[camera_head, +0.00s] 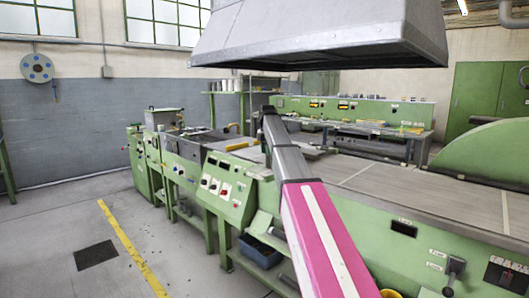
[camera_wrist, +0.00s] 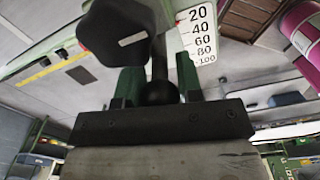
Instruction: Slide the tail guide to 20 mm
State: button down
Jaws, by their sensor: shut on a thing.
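In the wrist view my gripper (camera_wrist: 157,86) has its two green fingers on either side of a black ball knob (camera_wrist: 158,94) on a dark rod, and is shut on it. A white scale plate (camera_wrist: 197,34) marked 20, 40, 60, 80 and 100 stands just right of the rod, with 20 at the top and 100 lowest. A larger black knob (camera_wrist: 115,32) with a pale stripe is at upper left. No pointer on the scale can be made out, so the setting cannot be told. My gripper's fingertips cannot be seen in the head view.
In the head view a green control panel (camera_head: 224,188) with red and black knobs stands left of my arm. A long table surface (camera_head: 420,190) runs right. A grey hood (camera_head: 325,38) hangs above.

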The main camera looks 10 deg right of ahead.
jog(key=c, duration=0.8)
grip_release()
jog(key=shift+w+d, duration=0.15)
jog(key=shift+d, duration=0.05)
jog(key=shift+r, duration=0.15)
notch_tip(320, 180, up, 11)
jog(key=shift+f, duration=0.2)
